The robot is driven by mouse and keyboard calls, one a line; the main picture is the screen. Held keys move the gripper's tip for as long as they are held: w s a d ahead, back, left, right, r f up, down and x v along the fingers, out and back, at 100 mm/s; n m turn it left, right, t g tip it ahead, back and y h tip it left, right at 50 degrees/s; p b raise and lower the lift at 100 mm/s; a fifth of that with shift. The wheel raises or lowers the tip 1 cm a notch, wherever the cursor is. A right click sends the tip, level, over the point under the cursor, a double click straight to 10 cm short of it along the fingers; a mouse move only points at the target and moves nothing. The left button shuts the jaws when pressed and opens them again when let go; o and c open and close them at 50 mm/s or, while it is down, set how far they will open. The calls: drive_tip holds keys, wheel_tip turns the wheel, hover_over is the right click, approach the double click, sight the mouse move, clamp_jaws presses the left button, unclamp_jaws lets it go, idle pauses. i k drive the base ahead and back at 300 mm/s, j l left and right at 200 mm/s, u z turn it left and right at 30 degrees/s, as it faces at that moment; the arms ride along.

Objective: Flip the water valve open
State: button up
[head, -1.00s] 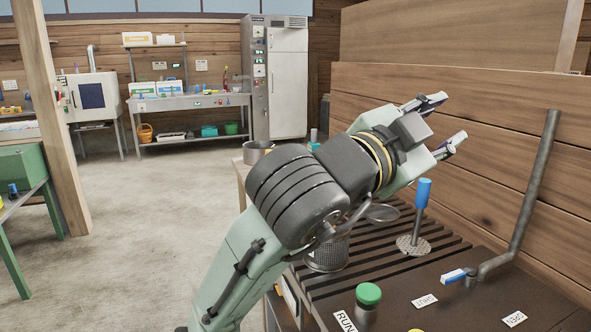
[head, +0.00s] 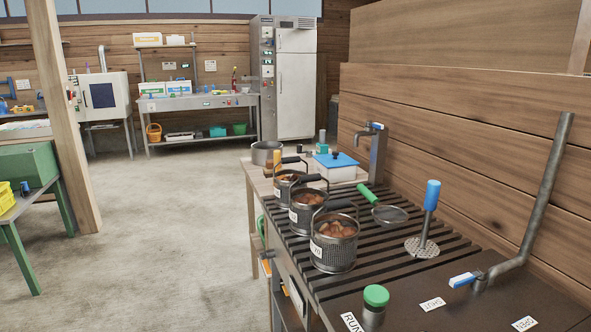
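The water valve is a lever with a blue grip (head: 464,280) at the foot of a grey pipe (head: 540,195) on the dark bench top at the right. The lever points left from the pipe. A white label (head: 432,304), which seems to read SHUT, lies in front of the grip. Another label (head: 525,323), which seems to read OPEN, lies further right at the picture's lower edge. My gripper is not in view.
A blue-handled upright tool (head: 431,200) and a green-capped jar or knob (head: 375,300) stand near the valve.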

sight(481, 273)
drive_tip(key=i+j, duration=0.1)
drive_tip(key=j, duration=0.45)
drive_tip(key=i+j, duration=0.1)
drive_tip(key=j, duration=0.95)
drive_tip(key=i+j+z, duration=0.15)
drive_tip(key=z, duration=1.55)
drive_tip(key=i+l, duration=0.3)
drive_tip(key=i, duration=0.15)
drive_tip(key=i+l, duration=0.35)
drive_tip(key=i, duration=0.1)
